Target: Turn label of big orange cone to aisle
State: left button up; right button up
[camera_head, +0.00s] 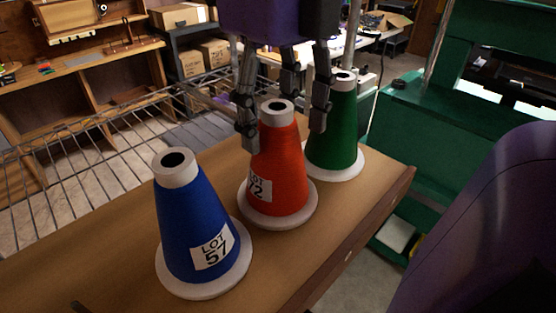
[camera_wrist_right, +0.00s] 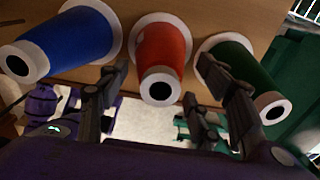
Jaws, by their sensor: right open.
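The big orange cone (camera_head: 277,165) of thread stands upright on the wooden shelf, between two other cones. Its white label (camera_head: 259,186), reading "72" under partly hidden letters, sits at its left side in the head view. My right gripper (camera_head: 284,125) is open above it, fingers pointing down around its white top, with a finger on either side. I cannot tell whether they touch it. In the right wrist view the orange cone (camera_wrist_right: 163,55) lies between the spread fingers (camera_wrist_right: 165,90), its top facing the camera. My left gripper is not in view.
A blue cone (camera_head: 200,225) labelled "LOT 57" stands front left. A green cone (camera_head: 335,130) stands close behind to the right, near the right finger. The shelf's edge (camera_head: 365,230) runs along the right. A wire rack (camera_head: 90,165) is at the left.

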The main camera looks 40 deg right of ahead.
jog(key=c, duration=1.2)
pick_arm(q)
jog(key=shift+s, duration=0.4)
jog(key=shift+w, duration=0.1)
pick_arm(e)
jog(key=shift+r, duration=0.1)
